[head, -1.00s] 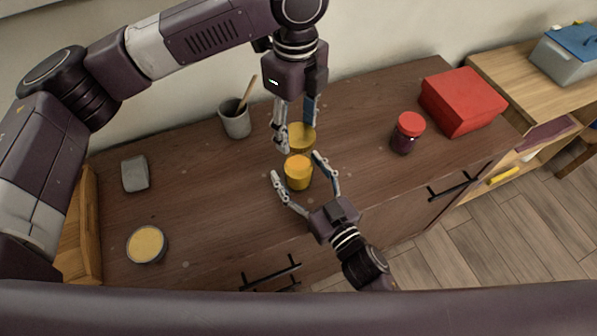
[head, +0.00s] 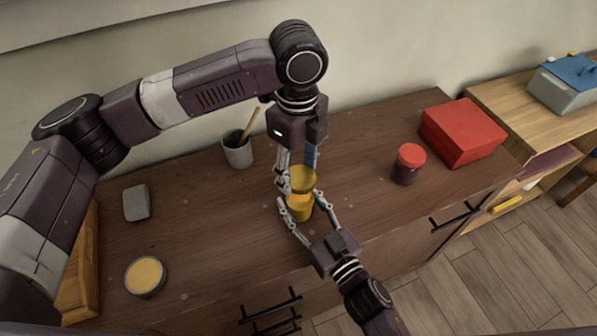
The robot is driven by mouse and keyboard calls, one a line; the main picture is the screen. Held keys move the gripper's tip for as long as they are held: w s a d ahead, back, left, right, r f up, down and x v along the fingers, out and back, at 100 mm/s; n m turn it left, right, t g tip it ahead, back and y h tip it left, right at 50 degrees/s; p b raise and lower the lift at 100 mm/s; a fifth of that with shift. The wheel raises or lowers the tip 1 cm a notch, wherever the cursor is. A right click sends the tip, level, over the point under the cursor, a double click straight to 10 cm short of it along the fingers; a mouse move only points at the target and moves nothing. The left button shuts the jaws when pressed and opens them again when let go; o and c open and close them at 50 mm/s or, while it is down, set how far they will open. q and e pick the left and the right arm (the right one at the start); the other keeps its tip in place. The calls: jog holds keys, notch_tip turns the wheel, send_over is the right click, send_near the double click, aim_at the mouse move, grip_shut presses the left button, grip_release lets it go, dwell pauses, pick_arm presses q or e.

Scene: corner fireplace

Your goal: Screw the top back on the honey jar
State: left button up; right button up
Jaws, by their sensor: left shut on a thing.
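The honey jar (head: 301,210) is amber and stands near the front edge of the wooden cabinet top. The round yellow top (head: 302,182) is held over the jar and covers its mouth in the head view. I cannot tell whether the two touch. My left gripper (head: 298,179) points down from above and is shut on the top. My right gripper (head: 300,201) comes from the front with one finger on each side of the jar, close to its wall. Whether these fingers press on the jar is unclear.
A grey cup with a wooden stick (head: 237,153) stands at the back. A grey block (head: 136,203) and a round tub with a pale yellow face (head: 145,277) are at left. A red-lidded dark jar (head: 406,168) and a red box (head: 462,132) stand at right.

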aim_at(300, 202)
pick_arm(q)
jog(key=shift+f, duration=0.85)
jog(key=shift+f, duration=0.9)
jog(key=shift+f, duration=0.6)
jog(key=m, duration=0.5)
jog(key=shift+w+d+m, duration=0.1)
jog(key=shift+w+m, duration=0.05)
jog(key=shift+m, duration=0.25)
jog(key=m, duration=0.7)
jog(key=shift+d, duration=0.2)
jog(key=m, duration=0.5)
jog(key=shift+d+m, duration=0.1)
jog(key=shift+m, duration=0.2)
jog(key=m, duration=0.5)
jog(key=shift+d, duration=0.1)
